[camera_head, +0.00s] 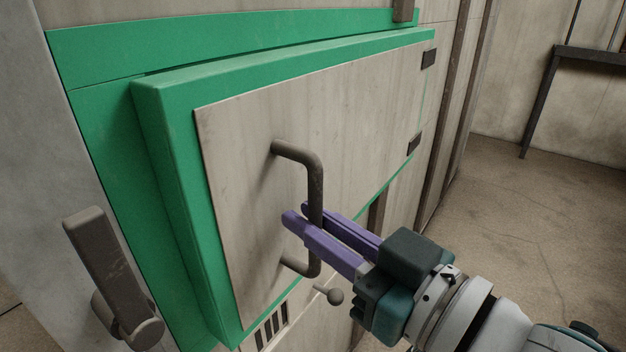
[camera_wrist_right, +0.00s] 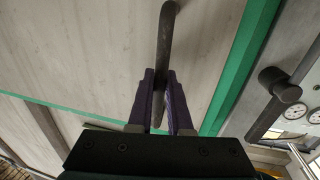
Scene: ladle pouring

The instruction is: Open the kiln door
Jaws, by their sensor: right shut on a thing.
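The kiln door (camera_head: 245,150) is a grey panel with a green border, set in a green frame (camera_head: 120,130). The door stands proud of the frame along its left and top edges. A dark bar handle (camera_head: 318,185) is fixed to the door panel. My right gripper (camera_head: 297,213) has its purple fingers on either side of the handle's bar and is shut on it. In the right wrist view, the handle (camera_wrist_right: 165,45) runs between the two purple fingers (camera_wrist_right: 160,90). My left gripper is not in view.
A dark lever latch (camera_head: 95,250) stands left of the door; it also shows in the right wrist view (camera_wrist_right: 285,90). A small knob (camera_head: 335,296) and a vent (camera_head: 270,325) sit below the door. Open floor (camera_head: 530,220) lies to the right, with a dark table (camera_head: 590,55) behind.

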